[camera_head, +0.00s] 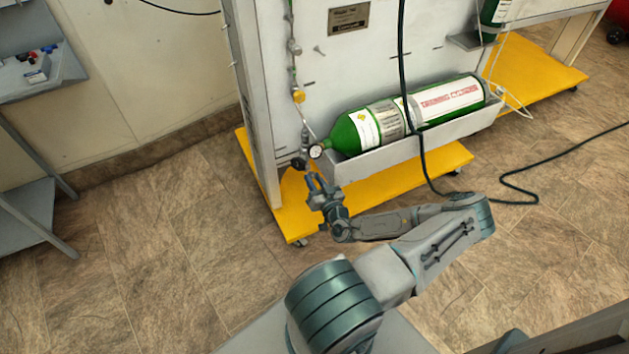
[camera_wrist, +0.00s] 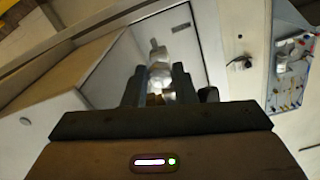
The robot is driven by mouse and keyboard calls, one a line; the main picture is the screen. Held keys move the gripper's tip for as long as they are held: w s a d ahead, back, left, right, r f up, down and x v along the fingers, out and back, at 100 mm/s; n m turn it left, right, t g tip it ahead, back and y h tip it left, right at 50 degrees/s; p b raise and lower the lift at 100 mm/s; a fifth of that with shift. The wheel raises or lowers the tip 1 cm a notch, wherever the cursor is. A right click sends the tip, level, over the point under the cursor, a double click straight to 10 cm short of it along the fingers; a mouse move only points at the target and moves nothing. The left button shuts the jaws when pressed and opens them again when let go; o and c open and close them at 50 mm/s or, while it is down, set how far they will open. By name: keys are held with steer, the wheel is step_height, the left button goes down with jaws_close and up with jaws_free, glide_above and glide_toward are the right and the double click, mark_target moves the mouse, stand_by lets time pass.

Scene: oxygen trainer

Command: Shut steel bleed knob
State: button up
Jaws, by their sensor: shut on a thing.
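My gripper (camera_head: 313,180) is at the lower left of the white panel, just below the small round gauge (camera_head: 316,151) and a dark round fitting (camera_head: 298,163). In the wrist view my gripper's two dark fingers (camera_wrist: 159,88) stand on either side of a pale metal part, which I take to be the steel bleed knob (camera_wrist: 160,73). The fingers are shut on it. In the head view the knob is too small and too covered by the fingers to make out. Its turn position cannot be told.
A green oxygen cylinder (camera_head: 360,130) lies in a grey trough (camera_head: 440,133) right of my gripper. A yellow base (camera_head: 300,225) runs below. A dark hose (camera_head: 415,150) hangs across the cylinder to the floor. The tiled floor (camera_head: 150,260) at left is clear.

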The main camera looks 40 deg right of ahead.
steer(key=o, duration=1)
steer(key=shift+s, duration=0.15)
steer(key=p+v, duration=0.1)
steer(key=v, duration=1.2)
steer(key=shift+s+a, duration=0.2)
steer(key=shift+s, duration=0.1)
steer(key=shift+r, duration=0.1)
